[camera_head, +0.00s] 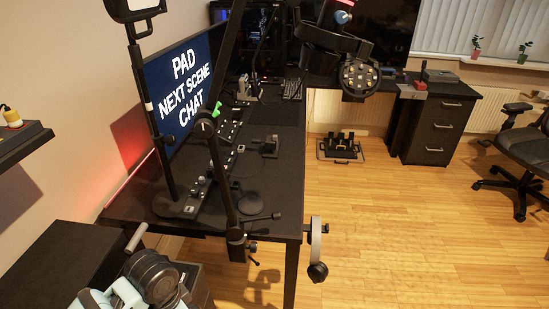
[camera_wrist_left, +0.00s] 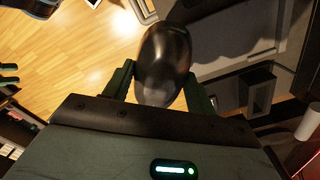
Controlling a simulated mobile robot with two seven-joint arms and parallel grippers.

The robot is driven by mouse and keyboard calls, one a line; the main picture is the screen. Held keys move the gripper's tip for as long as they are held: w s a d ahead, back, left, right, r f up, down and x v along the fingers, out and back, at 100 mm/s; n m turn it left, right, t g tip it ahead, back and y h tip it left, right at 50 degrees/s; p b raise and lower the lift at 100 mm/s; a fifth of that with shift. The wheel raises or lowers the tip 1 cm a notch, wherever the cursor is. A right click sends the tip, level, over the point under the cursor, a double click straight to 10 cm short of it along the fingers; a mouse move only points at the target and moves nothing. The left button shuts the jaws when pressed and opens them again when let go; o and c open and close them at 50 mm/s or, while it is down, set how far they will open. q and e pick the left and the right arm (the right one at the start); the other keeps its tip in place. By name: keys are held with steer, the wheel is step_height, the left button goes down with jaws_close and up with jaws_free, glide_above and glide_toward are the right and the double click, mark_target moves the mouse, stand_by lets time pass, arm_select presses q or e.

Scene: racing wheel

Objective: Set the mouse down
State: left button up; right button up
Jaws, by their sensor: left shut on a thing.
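A dark, glossy computer mouse (camera_wrist_left: 165,62) is held between the two fingers of my left gripper (camera_wrist_left: 162,84) in the left wrist view. The fingers press on its sides, and it is clear of any surface that I can make out. Wooden floor shows behind it to the left, dark grey surfaces to the right. In the head view I cannot make out the mouse or the left gripper's fingers; only part of my arm shows at the bottom left. My right gripper is in neither view.
A long black desk (camera_head: 275,190) carries a monitor (camera_head: 184,85), boom stands, small devices and a keyboard (camera_head: 292,89). A pedal set (camera_head: 341,148) sits on the floor. A drawer cabinet (camera_head: 437,128) and office chair (camera_head: 520,150) stand right. The wooden floor (camera_head: 420,240) is mostly open.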

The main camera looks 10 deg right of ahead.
arm_select(q)
steer(key=s+a+n, duration=0.2)
steer(key=n, duration=0.1)
steer(key=s+a+r+n, duration=0.1)
steer(key=s+a+n, duration=0.1)
steer(key=n, duration=0.1)
steer(key=s+a+n, duration=0.2)
steer(key=a+n, duration=0.1)
steer(key=n, duration=0.1)
steer(key=shift+s+a+r+p, duration=0.1)
steer(key=shift+s+r+p, duration=0.15)
steer(key=shift+s+p, duration=0.15)
steer(key=shift+s+a+r+n, duration=0.1)
steer(key=shift+s+a+n, duration=0.3)
steer(key=shift+n, duration=0.3)
steer(key=shift+w, duration=0.1)
